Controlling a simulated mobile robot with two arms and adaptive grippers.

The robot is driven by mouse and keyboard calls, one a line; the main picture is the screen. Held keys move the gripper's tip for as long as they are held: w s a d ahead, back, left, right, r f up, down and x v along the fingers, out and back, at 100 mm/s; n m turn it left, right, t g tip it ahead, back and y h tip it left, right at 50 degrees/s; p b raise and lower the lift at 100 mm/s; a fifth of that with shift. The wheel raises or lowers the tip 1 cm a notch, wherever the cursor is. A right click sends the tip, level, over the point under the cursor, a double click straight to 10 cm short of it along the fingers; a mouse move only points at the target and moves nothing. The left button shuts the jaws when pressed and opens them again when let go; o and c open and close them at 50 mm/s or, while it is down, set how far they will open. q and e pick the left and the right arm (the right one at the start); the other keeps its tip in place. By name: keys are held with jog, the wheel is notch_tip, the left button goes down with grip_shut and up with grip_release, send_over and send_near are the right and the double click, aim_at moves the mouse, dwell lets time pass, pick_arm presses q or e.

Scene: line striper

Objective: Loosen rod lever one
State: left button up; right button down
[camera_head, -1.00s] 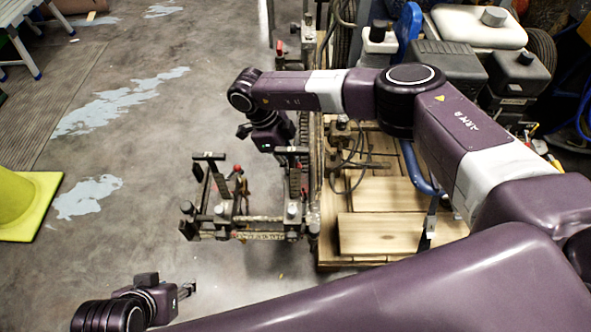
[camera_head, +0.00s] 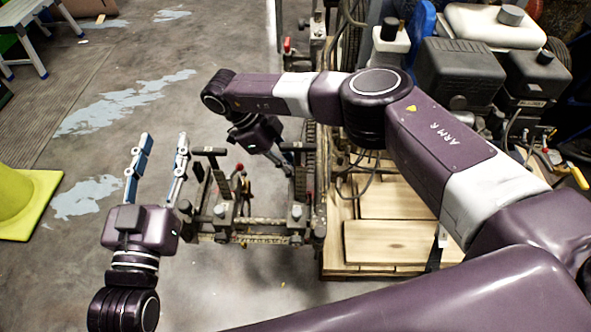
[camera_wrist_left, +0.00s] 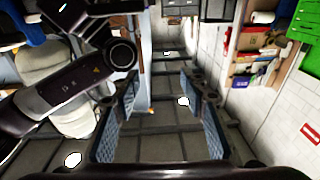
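The line striper's rod assembly (camera_head: 262,222) is a dark metal frame with upright rods, clamps and black-topped bars in the middle of the head view. A small red-tipped lever (camera_head: 239,168) stands inside it; I cannot tell which lever is number one. My left gripper (camera_head: 164,140) is open and empty just left of the frame, its two fingers pointing away from me. Its spread fingers also show in the left wrist view (camera_wrist_left: 160,88), with nothing between them. My right gripper (camera_head: 287,160) reaches down at the frame's far side; its fingers are partly hidden.
A wooden pallet (camera_head: 390,242) and the striper's engine (camera_head: 459,72) stand right of the frame. A yellow-green cone (camera_head: 22,204) is at the left edge. Grey floor with pale patches is clear between cone and frame. Shelves (camera_wrist_left: 262,62) show in the left wrist view.

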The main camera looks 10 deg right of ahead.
pick_arm(q)
jog(key=shift+s+d+r+t, duration=0.1)
jog(key=shift+s+r+t, duration=0.1)
jog(key=shift+r+t, duration=0.85)
pick_arm(e)
jog(key=shift+w+a+r, duration=0.1)
jog(key=shift+w+r, duration=0.05)
pick_arm(q)
jog(key=shift+r+g, duration=0.25)
jog(key=shift+g, duration=0.1)
pick_arm(e)
jog(key=c, duration=1.9)
grip_release()
jog(key=v, duration=1.1)
jog(key=shift+a+r, duration=0.25)
jog(key=shift+a, duration=0.1)
jog(key=shift+w, duration=0.15)
